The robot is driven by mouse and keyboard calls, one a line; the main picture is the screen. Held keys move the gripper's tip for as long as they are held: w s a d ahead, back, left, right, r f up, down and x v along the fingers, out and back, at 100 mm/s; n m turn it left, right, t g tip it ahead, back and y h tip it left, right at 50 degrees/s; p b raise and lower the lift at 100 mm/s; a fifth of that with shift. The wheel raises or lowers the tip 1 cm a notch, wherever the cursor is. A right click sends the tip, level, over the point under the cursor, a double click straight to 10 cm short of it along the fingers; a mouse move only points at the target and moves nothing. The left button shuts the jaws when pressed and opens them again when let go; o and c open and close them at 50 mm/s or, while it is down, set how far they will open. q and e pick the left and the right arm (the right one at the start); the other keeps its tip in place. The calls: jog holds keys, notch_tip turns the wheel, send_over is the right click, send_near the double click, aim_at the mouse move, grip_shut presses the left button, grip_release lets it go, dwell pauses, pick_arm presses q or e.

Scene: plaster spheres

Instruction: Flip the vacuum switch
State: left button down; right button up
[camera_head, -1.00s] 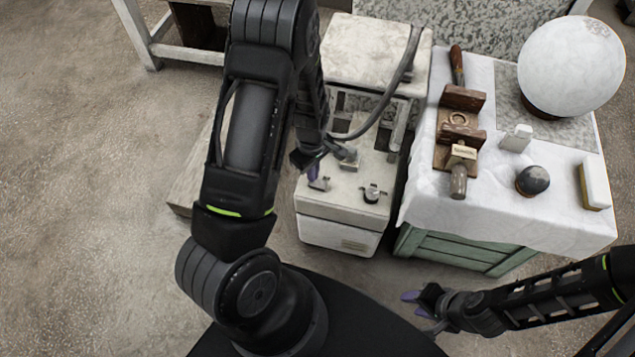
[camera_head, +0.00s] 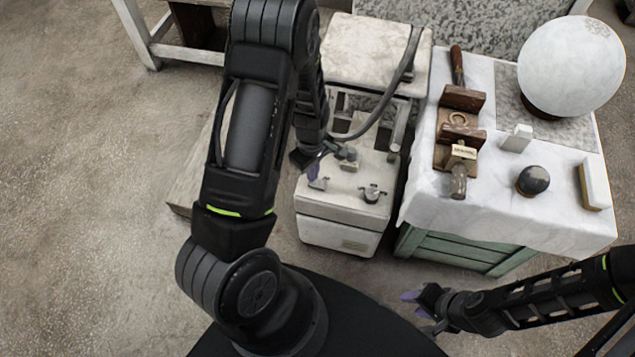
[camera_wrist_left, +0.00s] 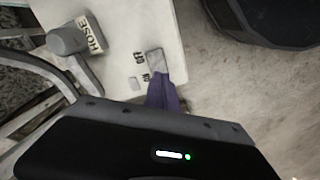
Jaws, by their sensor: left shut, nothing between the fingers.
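The cream vacuum unit (camera_head: 340,212) stands on the floor at centre. Its small grey switch (camera_head: 318,184) is near the left of the top; in the left wrist view the switch (camera_wrist_left: 155,61) sits beside small dark labels. My left gripper (camera_head: 313,171) is shut and empty, its purple fingertips right at the switch. In the left wrist view the fingertips (camera_wrist_left: 162,92) overlap the near end of the switch; contact cannot be told. My right gripper (camera_head: 415,304) appears open and empty, apart from the unit at lower right.
A dark hose (camera_head: 385,98) rises behind. A cloth-covered table (camera_head: 420,198) with a white sphere (camera_head: 571,66) and tools stands right.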

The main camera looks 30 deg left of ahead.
pick_arm(q)
jog(key=shift+f+b, duration=0.7)
jog(key=shift+f, duration=0.25)
dwell(0.6)
jog(key=shift+r, duration=0.15)
notch_tip(320, 180, up, 7)
jog(key=p, duration=0.6)
dwell(0.5)
